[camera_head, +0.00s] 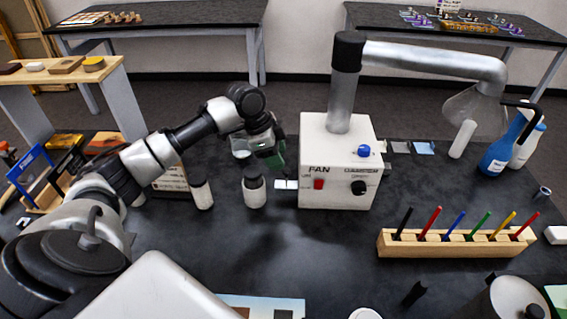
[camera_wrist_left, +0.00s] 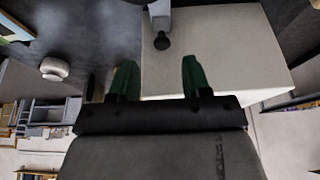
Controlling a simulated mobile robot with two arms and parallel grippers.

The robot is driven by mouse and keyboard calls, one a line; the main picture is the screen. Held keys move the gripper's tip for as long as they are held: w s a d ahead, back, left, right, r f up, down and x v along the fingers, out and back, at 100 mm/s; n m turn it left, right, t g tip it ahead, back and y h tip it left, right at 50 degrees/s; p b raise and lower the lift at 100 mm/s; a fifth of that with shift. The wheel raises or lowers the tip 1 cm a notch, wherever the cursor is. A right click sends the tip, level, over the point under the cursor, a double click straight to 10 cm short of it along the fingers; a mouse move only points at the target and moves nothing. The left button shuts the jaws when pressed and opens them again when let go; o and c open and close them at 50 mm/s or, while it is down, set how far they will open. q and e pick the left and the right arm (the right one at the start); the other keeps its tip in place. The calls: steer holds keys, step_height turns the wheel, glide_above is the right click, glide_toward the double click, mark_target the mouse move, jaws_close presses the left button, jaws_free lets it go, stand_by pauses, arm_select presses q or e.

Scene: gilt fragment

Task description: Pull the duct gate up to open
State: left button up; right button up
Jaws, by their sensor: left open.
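The white fan box (camera_head: 338,165) stands mid-table, with a grey metal duct (camera_head: 430,60) rising from its top and bending right. No part in the head view is clearly the duct gate. In the left wrist view a black knob (camera_wrist_left: 162,41) on a pale stem shows by the edge of the white box (camera_wrist_left: 215,50); I cannot tell whether it is the gate handle. My left gripper (camera_head: 277,152) is open just left of the box, its green fingers also in the left wrist view (camera_wrist_left: 157,78) with nothing between them. My right gripper is not in view.
Two white bottles with dark caps (camera_head: 201,192) (camera_head: 254,190) stand left of the box, near my left arm. A wooden rack of coloured sticks (camera_head: 455,243) is front right. A blue bottle (camera_head: 503,145) stands at right. The table in front of the box is mostly clear.

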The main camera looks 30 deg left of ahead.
mark_target(286, 171)
arm_select(q)
steer(key=shift+x, duration=2.35)
steer(key=shift+a+f, duration=0.1)
steer(key=shift+a, duration=0.05)
steer(key=shift+c, duration=0.2)
jaws_close()
